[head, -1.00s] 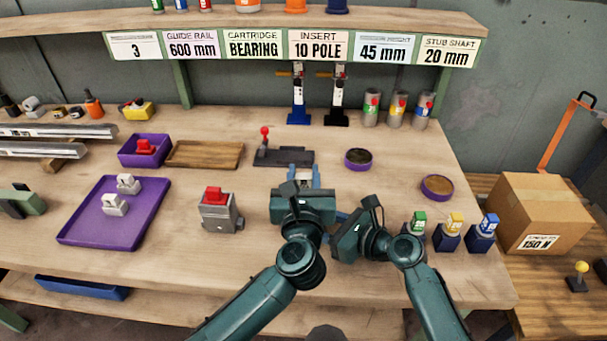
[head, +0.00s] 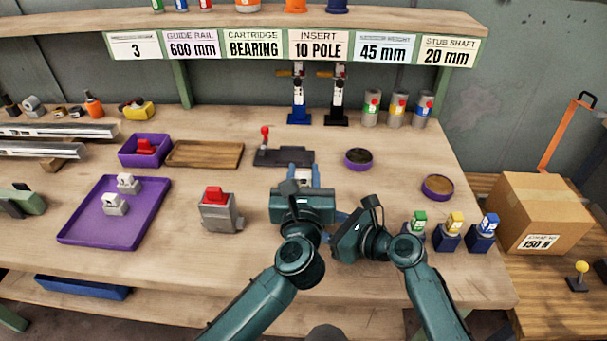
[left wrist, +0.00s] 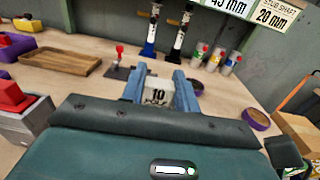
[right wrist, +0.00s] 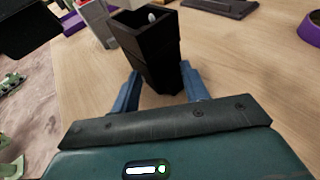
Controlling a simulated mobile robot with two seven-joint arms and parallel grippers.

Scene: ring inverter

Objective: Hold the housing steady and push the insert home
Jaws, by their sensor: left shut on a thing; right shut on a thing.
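The white insert marked 10 (left wrist: 157,93) sits between the blue fingers of my left gripper (left wrist: 158,88), which is shut on it. In the head view my left gripper (head: 303,174) hides most of it. The black housing (right wrist: 146,50) is an angular, hollow block with its open mouth facing up. My right gripper (right wrist: 162,90) is shut on its lower part. A small pale spot shows at the housing's mouth; I cannot tell what it is. The left gripper hides the housing in the head view, and I cannot tell whether insert and housing touch.
A grey block with a red top (head: 216,210) stands left of my grippers. A dark fixture with a red-knobbed lever (head: 284,156) lies behind them. A purple tray (head: 75,228) is at the left.

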